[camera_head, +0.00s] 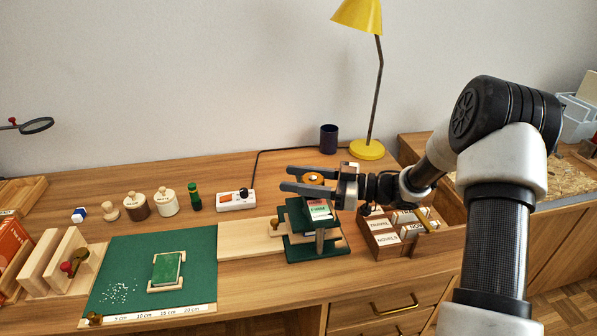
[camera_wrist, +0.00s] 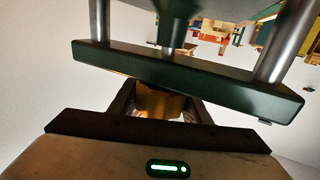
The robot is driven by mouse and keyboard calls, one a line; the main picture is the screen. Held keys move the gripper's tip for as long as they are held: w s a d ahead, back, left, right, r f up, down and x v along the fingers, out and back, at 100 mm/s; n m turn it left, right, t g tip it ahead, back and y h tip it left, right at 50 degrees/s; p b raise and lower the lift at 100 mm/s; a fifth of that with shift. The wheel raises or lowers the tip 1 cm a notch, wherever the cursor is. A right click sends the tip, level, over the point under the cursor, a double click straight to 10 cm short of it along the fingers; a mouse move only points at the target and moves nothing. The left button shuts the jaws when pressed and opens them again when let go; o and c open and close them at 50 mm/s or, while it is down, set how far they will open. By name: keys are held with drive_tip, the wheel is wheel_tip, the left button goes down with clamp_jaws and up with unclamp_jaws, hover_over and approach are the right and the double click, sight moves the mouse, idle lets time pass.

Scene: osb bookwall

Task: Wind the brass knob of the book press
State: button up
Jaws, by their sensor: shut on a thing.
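The dark green book press (camera_head: 295,222) stands on the desk at centre, with small books or blocks held between its plates. Its brass knob (camera_head: 313,177) is at the top, between the two fingers of my gripper (camera_head: 285,178). My gripper reaches in from the right, with its fingers pointing left. In the wrist view the knob (camera_wrist: 160,103) sits between the fingers, and my gripper is shut on it. The green plate (camera_wrist: 190,80) and metal posts of the press show beyond. The fingers hide part of the knob.
A wooden box (camera_head: 380,240) of labelled dividers stands right of the press, near my arm. A yellow lamp (camera_head: 367,150) and a dark blue cup (camera_head: 328,139) are behind. A power strip (camera_head: 237,200) and a green cutting mat (camera_head: 130,265) are to the left.

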drive_tip(key=n+g, duration=0.1)
drive_tip(key=g, duration=0.1)
drive_tip(key=s+n+g, duration=0.1)
drive_tip(key=n+g, duration=0.1)
drive_tip(key=g, duration=0.1)
drive_tip(key=n+g, duration=0.1)
drive_tip(key=g, duration=0.1)
drive_tip(key=shift+s+n, duration=0.25)
drive_tip(key=shift+n, duration=0.15)
drive_tip(key=n+g+h, duration=0.1)
drive_tip(key=g, duration=0.1)
drive_tip(key=s+n+g+h+p, duration=0.1)
drive_tip(key=n+g, duration=0.1)
drive_tip(key=g, duration=0.1)
drive_tip(key=d+n+g+h, duration=0.1)
drive_tip(key=n+g, duration=0.1)
drive_tip(key=shift+s+g+h, duration=0.3)
drive_tip(key=shift+g, duration=0.1)
drive_tip(key=shift+n+p, duration=0.3)
drive_tip(key=o, duration=1)
drive_tip(key=shift+s, duration=0.1)
drive_tip(key=shift+o, duration=0.2)
wheel_tip(320, 180, up, 10)
drive_tip(key=p, duration=0.2)
drive_tip(key=shift+a+r, duration=0.1)
